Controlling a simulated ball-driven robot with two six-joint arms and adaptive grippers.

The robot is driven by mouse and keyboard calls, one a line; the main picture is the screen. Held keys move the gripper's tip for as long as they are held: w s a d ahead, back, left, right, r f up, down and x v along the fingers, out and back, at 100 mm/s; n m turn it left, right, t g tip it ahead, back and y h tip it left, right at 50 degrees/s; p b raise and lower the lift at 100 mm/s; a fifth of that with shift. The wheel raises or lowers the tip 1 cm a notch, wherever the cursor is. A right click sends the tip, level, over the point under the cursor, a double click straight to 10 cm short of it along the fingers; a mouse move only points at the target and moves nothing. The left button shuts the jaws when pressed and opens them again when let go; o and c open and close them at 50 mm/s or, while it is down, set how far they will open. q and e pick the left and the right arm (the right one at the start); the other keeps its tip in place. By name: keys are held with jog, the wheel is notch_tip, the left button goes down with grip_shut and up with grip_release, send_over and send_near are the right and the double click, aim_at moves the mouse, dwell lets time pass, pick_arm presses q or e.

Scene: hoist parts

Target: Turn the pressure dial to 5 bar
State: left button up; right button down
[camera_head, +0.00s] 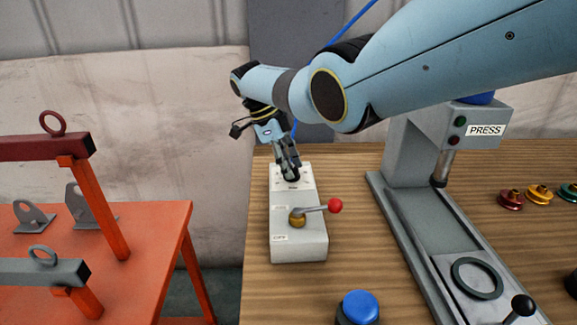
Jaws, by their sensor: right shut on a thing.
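The pressure dial (291,179) is a small dark knob at the far end of a light grey control box (299,243) on the wooden table. Its scale is too small to read, and my fingers hide part of it. My right gripper (289,172) comes down from above and is shut on the dial. A lever with a red ball (335,205) and a brass base stands on the nearer part of the same box, apart from the gripper. My left gripper is not in view.
A grey press (415,150) labelled PRESS stands right of the box. A blue button (358,307) is at the front. Red, yellow and green round parts (540,194) lie at the right. An orange table (150,230) with brackets and hoist beams is at the left.

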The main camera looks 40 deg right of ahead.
jog(key=c, duration=1)
grip_release()
jog(key=shift+o, duration=0.2)
jog(key=v, duration=1.2)
jog(key=shift+f, duration=0.1)
